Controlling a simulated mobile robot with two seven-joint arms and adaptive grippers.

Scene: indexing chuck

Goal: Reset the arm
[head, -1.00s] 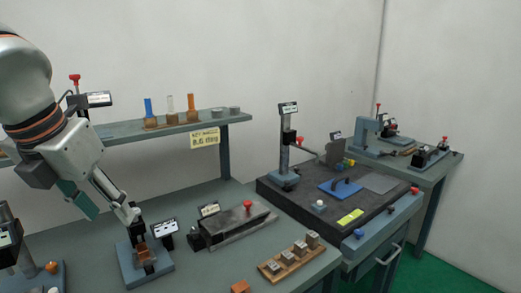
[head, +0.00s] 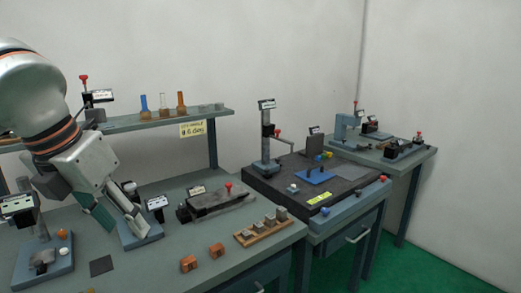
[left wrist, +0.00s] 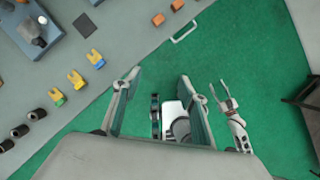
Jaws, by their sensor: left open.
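My left gripper (head: 122,222) reaches down over a blue-grey fixture base (head: 150,238) on the bench and hides part of it. In the left wrist view my left gripper (left wrist: 158,88) is open. No object is between its fingertips; green floor and a white and dark part lower down show through the gap. A second small jointed arm end with a gripper (left wrist: 230,108) shows at the right of that view, probably my right one; its finger state is unclear. No part that I can name as the indexing chuck is clear.
Two orange blocks (head: 188,263) lie near the bench front. A wooden rack (head: 263,232) holds several metal blocks. A grey vise-like fixture (head: 212,202) stands behind it. Several yellow and blue pieces (left wrist: 76,79) lie along the bench in the left wrist view. Green floor (left wrist: 265,50) is open.

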